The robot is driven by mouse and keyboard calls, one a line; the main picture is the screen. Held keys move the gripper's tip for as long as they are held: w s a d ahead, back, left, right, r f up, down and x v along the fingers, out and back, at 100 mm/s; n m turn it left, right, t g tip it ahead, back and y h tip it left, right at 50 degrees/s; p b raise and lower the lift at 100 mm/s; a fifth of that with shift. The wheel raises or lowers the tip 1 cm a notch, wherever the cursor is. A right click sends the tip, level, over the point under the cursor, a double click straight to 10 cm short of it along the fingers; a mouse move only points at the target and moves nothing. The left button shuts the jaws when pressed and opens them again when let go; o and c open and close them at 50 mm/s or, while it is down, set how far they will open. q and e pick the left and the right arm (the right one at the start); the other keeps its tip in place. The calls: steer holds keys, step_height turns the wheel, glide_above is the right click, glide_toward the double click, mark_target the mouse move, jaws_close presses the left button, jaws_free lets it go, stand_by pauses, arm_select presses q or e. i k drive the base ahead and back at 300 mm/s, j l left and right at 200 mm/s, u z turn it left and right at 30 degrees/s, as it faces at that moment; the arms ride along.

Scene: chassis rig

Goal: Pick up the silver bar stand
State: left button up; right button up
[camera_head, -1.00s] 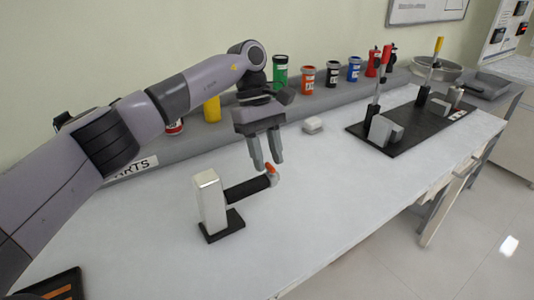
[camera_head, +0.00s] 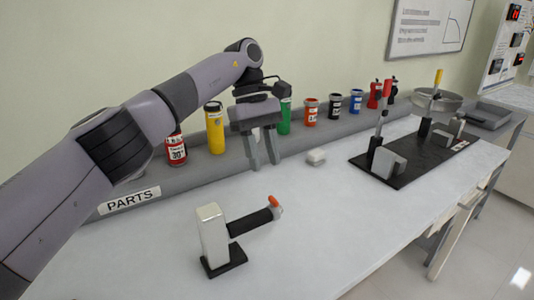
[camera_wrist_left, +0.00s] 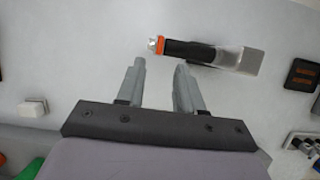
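The silver bar stand (camera_head: 212,238) is an upright silver block on a small black base, with a black bar sticking out sideways to an orange tip. It stands on the white table at the front left. It also shows at the top of the left wrist view (camera_wrist_left: 238,60), with its orange tip to the left. My left gripper (camera_head: 263,166) points down above the table, behind the stand's orange tip. Its fingers are apart and empty, also in the left wrist view (camera_wrist_left: 160,66), and do not touch the stand. My right gripper is not in view.
A grey ledge labelled PARTS (camera_head: 130,200) runs along the wall with several coloured containers, including a yellow one (camera_head: 215,128). A small white block (camera_head: 316,157) lies right of my gripper. A black board (camera_head: 410,160) with clamps stands further right. The front middle of the table is clear.

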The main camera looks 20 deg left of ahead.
mark_target(219, 258)
steer(key=k, duration=1)
